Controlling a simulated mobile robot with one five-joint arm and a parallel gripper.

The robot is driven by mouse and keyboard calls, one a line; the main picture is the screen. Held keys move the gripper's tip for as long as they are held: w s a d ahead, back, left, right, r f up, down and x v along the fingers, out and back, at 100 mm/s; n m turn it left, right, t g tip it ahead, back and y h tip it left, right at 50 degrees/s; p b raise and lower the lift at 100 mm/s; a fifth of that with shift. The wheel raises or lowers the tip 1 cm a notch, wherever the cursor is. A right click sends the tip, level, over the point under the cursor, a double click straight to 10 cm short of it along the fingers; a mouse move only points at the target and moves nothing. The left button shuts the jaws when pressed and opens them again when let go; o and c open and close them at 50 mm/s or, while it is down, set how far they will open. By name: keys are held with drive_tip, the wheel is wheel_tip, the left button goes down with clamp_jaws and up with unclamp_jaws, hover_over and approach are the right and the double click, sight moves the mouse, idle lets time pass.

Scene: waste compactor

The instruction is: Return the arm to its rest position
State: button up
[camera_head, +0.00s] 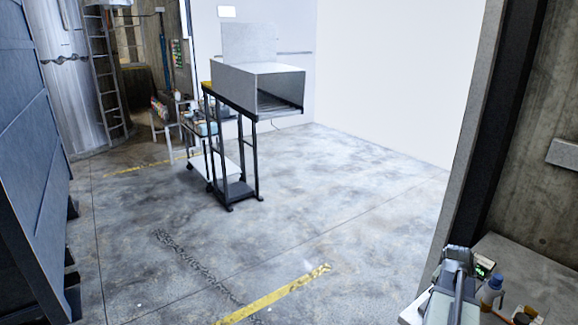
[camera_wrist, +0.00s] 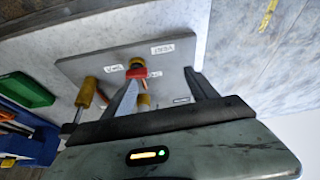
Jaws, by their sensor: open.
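My gripper (camera_wrist: 162,77) shows in the wrist view with its two dark fingers spread apart. No object is held between them. Beyond the fingers lies a grey board (camera_wrist: 100,65) with small white labels. A red and yellow piece (camera_wrist: 136,70) on the board shows close to the left fingertip; I cannot tell whether they touch. A yellow-handled tool (camera_wrist: 86,92) is at the board's left side. In the head view a grey mechanical part (camera_head: 457,275) stands at the bottom right; I cannot tell whether it is my arm.
A green bin (camera_wrist: 22,88) and a blue bin (camera_wrist: 38,145) are left in the wrist view. In the head view, a grey open box (camera_head: 240,82) tops a black stand. A bench (camera_head: 525,268) with a blue bottle (camera_head: 491,291) is bottom right. The middle floor is clear.

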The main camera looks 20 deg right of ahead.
drive_tip(key=w+a+n+y, duration=0.1)
drive_tip(key=w+a+n, duration=0.1)
drive_tip(key=w+a, duration=0.65)
drive_tip(key=w+a+f+n+t, duration=0.1)
drive_tip(key=w+a+n, duration=0.25)
drive_tip(key=a, duration=0.95)
drive_tip(key=w+a+n+y, duration=0.1)
drive_tip(key=w+a+n, duration=0.1)
drive_tip(key=w+a, duration=0.7)
drive_tip(key=s+a+n+g+y, duration=0.1)
drive_tip(key=s+a+n, duration=0.2)
drive_tip(key=a, duration=0.8)
drive_tip(key=s+a+f+n+g+y, duration=0.1)
drive_tip(key=s+a+n, duration=0.2)
drive_tip(key=a, duration=0.8)
drive_tip(key=s, duration=0.2)
drive_tip(key=shift+s+f+g+b, duration=0.25)
drive_tip(key=shift+s+g+b, duration=0.05)
drive_tip(key=shift+s+b, duration=0.1)
